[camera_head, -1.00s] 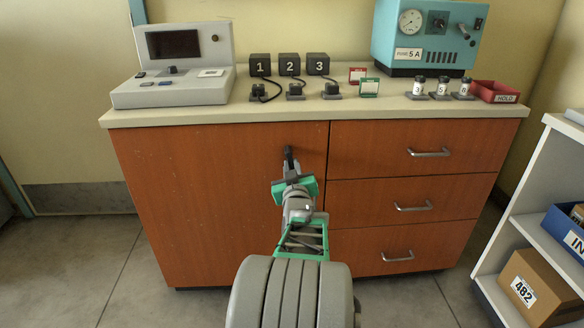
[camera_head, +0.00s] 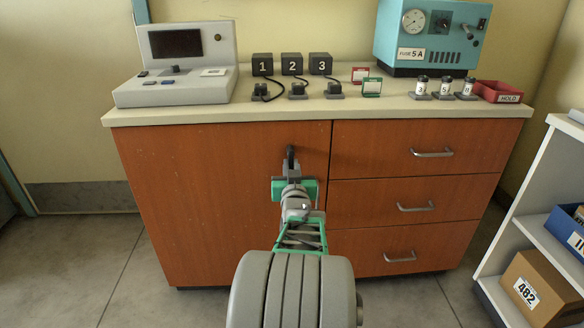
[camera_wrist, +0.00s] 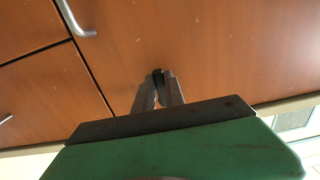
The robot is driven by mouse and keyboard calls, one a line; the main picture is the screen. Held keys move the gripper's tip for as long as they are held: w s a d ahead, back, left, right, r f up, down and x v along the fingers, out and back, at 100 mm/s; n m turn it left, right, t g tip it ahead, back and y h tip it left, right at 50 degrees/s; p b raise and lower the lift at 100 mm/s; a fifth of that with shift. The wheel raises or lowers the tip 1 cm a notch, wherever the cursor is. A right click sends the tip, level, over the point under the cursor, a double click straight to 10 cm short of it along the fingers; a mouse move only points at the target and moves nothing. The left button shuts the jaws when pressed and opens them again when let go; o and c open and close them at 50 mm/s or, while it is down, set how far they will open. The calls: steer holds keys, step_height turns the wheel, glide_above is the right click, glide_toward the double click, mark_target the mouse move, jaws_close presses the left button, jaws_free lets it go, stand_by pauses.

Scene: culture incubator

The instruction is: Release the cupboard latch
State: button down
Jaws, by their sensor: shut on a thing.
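The cupboard door (camera_head: 205,200) is the reddish-brown wooden panel on the left of the counter unit, and it looks closed. A dark latch handle (camera_head: 291,152) sits near the upper right of this door, close to the drawers. My gripper (camera_head: 291,168) reaches up to the latch from below and is shut on it. In the wrist view the two fingers (camera_wrist: 158,92) close together around a dark end of the latch (camera_wrist: 158,73) against the wood. The fingers hide most of the latch.
Three drawers with metal handles (camera_head: 416,207) are right of the door. The countertop (camera_head: 230,112) carries a grey console (camera_head: 187,62), numbered blocks (camera_head: 292,65), a teal box (camera_head: 430,35) and a red tray (camera_head: 496,92). A white shelf (camera_head: 545,190) stands at the right; the floor at left is clear.

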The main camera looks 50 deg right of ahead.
steer(key=c, duration=1.4)
jaws_free()
steer(key=shift+s, duration=0.1)
steer(key=p+v, duration=0.2)
steer(key=v, duration=0.5)
steer(key=shift+s+a, duration=0.2)
steer(key=shift+a, duration=0.05)
